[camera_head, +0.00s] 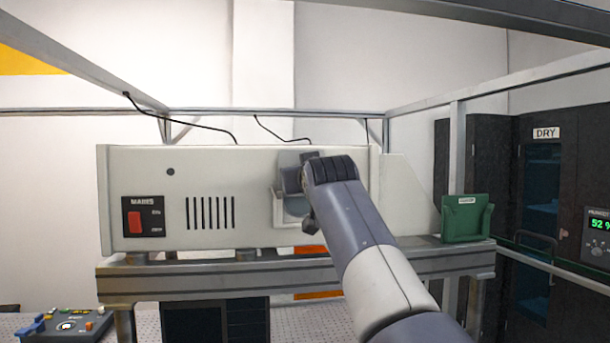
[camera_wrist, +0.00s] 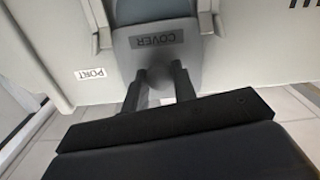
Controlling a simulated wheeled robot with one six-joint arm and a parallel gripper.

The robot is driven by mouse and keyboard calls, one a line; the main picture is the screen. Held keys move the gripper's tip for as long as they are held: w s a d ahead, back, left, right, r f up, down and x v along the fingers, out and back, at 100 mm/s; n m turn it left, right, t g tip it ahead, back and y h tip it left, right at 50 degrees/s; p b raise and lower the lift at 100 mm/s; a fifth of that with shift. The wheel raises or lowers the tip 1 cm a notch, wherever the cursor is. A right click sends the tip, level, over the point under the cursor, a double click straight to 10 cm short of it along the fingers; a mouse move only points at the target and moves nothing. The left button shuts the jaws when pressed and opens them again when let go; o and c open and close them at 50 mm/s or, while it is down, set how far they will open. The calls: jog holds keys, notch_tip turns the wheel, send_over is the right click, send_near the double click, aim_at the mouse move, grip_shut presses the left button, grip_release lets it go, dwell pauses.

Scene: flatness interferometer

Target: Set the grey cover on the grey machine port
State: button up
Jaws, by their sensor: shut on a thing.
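The grey cover (camera_wrist: 135,54) has a dark COVER label and a round knob (camera_wrist: 160,77). My gripper (camera_wrist: 160,92) is shut on this knob, one finger on each side. The cover is in front of the grey machine port (camera_wrist: 99,38), between its side pieces; I cannot tell whether it touches or is seated. A PORT label (camera_wrist: 90,74) is on the machine face beside it. In the head view, the port (camera_head: 278,207) is on the front of the pale machine (camera_head: 240,166), and my arm hides my fingers and much of the cover.
The machine stands on a grey bench (camera_head: 190,284) inside a metal frame (camera_head: 456,150). A green holder (camera_head: 465,218) is at the bench's right end. A dark DRY cabinet (camera_head: 542,190) stands at right, and a control box (camera_head: 68,325) is low at left.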

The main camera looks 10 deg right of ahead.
jog(key=shift+f+b, duration=2.3)
jog(key=shift+f, duration=0.55)
dwell(1.2)
jog(key=o, duration=1)
jog(key=b, duration=0.4)
send_near(302, 196)
jog(key=s, duration=0.4)
jog(key=shift+s+f, duration=0.3)
jog(key=shift+w, duration=0.1)
jog(key=w+p, duration=0.4)
jog(key=w, duration=0.6)
jog(key=shift+w+d, duration=0.1)
jog(key=shift+w, duration=0.15)
jog(key=shift+w+r, duration=0.1)
jog(key=shift+w, duration=0.05)
jog(key=shift+r+p, duration=0.15)
jog(key=shift+p, duration=0.15)
